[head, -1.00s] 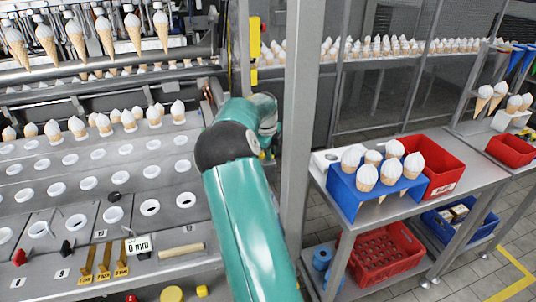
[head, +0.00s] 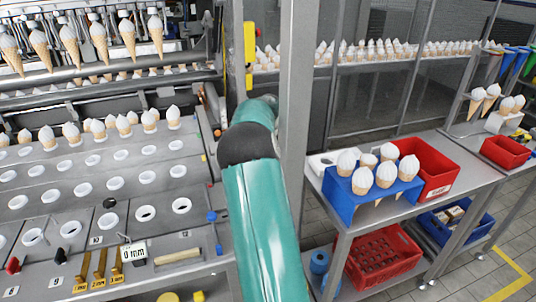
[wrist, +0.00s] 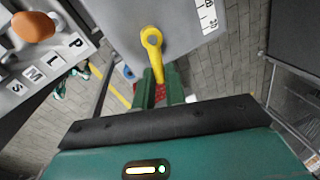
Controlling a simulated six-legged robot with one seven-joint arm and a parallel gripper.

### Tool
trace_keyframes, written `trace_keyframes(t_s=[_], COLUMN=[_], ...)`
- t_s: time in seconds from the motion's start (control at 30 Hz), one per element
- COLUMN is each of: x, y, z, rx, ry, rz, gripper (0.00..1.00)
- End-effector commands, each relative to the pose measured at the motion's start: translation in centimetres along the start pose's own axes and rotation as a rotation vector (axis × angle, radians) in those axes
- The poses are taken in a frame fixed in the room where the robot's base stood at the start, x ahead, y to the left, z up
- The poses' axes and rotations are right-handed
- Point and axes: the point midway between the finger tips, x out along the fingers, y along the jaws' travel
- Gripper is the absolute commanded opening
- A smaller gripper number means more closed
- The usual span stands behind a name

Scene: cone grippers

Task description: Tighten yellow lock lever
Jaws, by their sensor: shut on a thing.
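The yellow lock lever (wrist: 152,42) shows in the wrist view, its round hub on a grey panel and its handle pointing down toward me. My gripper (wrist: 159,88) has its two green fingers on either side of the lever's handle and is shut on it. The handle's lower end lies between the fingers. In the head view my green arm reaches up toward the grey post, and its gripper and the lever cannot be made out there.
A grey post (head: 298,120) stands close to the right of my arm. A cone tray machine (head: 110,160) fills the left. A blue cone stand (head: 345,192) and a red bin (head: 436,168) sit on the right bench. An orange knob (wrist: 33,27) is left in the wrist view.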

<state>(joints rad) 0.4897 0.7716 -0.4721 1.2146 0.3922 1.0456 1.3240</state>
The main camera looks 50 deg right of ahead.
Motion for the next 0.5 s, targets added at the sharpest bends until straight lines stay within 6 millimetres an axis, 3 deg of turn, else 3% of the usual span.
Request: trace_keyframes(t_s=[0.33,0.37,0.4,0.47,0.5], x=[-0.07,-0.07,-0.07,-0.06,-0.05], y=[-0.07,-0.07,-0.07,-0.06,-0.06], z=[0.14,0.13,0.13,0.12,0.11], rx=[-0.005,-0.005,-0.004,-0.004,-0.004], ry=[-0.002,-0.002,-0.002,-0.002,-0.002], rz=[-0.002,-0.002,-0.002,-0.002,-0.001], gripper=[0.0,0.14,0.22,0.34,0.34])
